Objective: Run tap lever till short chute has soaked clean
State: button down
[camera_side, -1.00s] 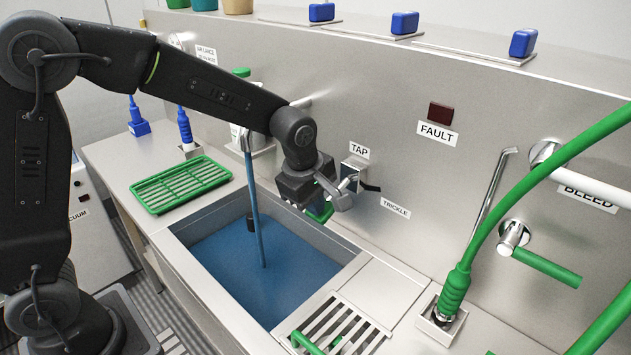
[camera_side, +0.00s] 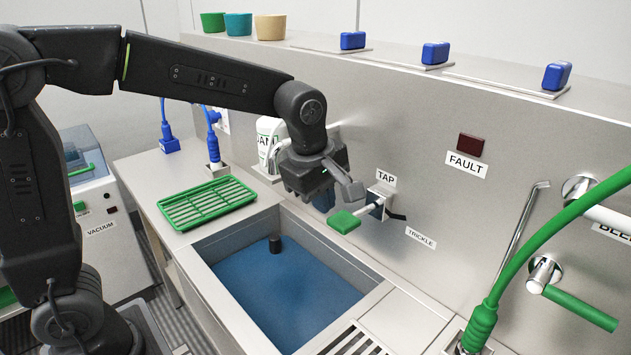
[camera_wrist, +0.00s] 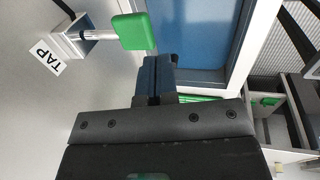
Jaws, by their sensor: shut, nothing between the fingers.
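The tap lever has a green grip (camera_side: 343,222) on a metal stem beside the TAP label (camera_side: 386,178); the grip also shows in the wrist view (camera_wrist: 133,31). My gripper (camera_side: 325,200) is shut and empty, just left of and above the grip in the side view. Its blue fingers (camera_wrist: 157,65) are together in the wrist view, beside the grip, with a small gap seeming to separate them. The sink (camera_side: 225,235) holds blue liquid (camera_side: 300,280), and a short dark cylinder (camera_side: 275,244) stands in it. No stream falls into it. I cannot pick out the short chute.
A green rack (camera_side: 205,203) lies left of the sink. A white bottle (camera_side: 268,140) stands behind my gripper. A FAULT lamp (camera_side: 470,145) looks dark. A green hose (camera_side: 500,290) and another green-handled lever (camera_side: 580,306) are on the right.

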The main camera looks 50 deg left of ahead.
jog(key=shift+s+v, duration=0.2)
jog(key=shift+v, duration=0.9)
jog(key=shift+s+v, duration=0.2)
jog(key=shift+v, duration=0.85)
jog(key=shift+f, duration=0.1)
jog(key=s+a+f+m+t, duration=0.1)
jog(key=s+a+m, duration=0.2)
jog(key=s+m, duration=0.5)
jog(key=s+a+f+m+t, duration=0.1)
jog(key=s+a+f+m, duration=0.1)
jog(key=s+m, duration=0.6)
jog(key=shift+s+a+m+t, duration=0.3)
jog(key=shift+a+m+t, duration=0.1)
jog(key=shift+m, duration=0.6)
jog(key=shift+r, duration=0.1)
